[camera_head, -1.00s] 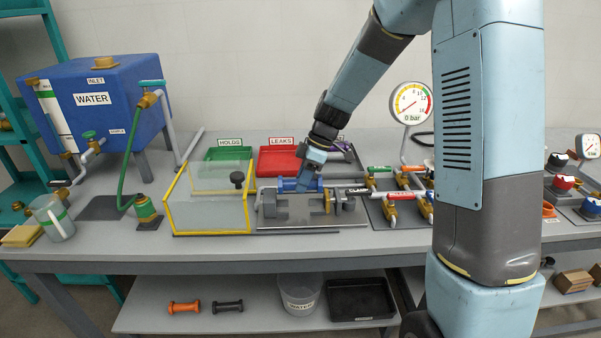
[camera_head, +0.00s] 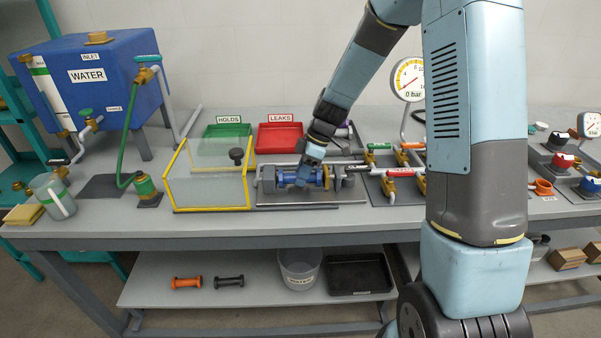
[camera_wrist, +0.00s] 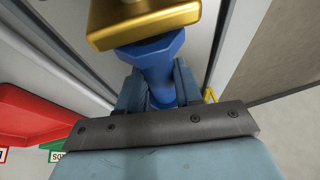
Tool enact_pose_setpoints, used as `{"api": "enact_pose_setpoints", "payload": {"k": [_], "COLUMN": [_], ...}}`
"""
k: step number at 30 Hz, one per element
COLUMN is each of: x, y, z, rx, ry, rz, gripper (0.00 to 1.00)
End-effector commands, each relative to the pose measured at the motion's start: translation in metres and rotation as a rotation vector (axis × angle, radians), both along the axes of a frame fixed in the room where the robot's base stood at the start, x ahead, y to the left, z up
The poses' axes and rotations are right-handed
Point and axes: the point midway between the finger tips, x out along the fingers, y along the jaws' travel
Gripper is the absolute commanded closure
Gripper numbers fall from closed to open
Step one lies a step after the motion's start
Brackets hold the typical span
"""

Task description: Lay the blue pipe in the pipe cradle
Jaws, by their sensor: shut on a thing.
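The blue pipe (camera_head: 290,182) is in my gripper (camera_head: 304,178), whose jaws are shut around its middle. In the head view it lies level between the grey end parts of the pipe cradle (camera_head: 267,180), with the cradle's brass part (camera_head: 326,177) close to its right end. I cannot tell whether the pipe rests on the cradle or is held just above it. In the wrist view the blue pipe (camera_wrist: 155,62) sits between the fingers (camera_wrist: 156,92), and a brass block (camera_wrist: 145,22) is at its far end. My gripper hides part of the pipe.
A yellow-framed clear box (camera_head: 210,188) stands just left of the cradle. Green (camera_head: 227,131) and red (camera_head: 279,136) trays lie behind. Valves with coloured handles (camera_head: 400,172) are close on the right. The bench's front strip is clear.

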Motion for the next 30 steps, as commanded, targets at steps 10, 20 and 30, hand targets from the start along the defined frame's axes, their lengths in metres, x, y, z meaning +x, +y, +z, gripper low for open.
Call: {"api": "enact_pose_setpoints", "payload": {"k": [10,20,30], "x": [0.0001,-0.0002,-0.0010], "y": [0.0005,0.0005,0.0008], "z": [0.0005,-0.0027,-0.0054], "rx": [0.000,0.000,-0.001], "ry": [0.000,0.001,0.002], "rz": [0.001,0.000,0.001], "gripper": [1.00,1.00,1.00]}}
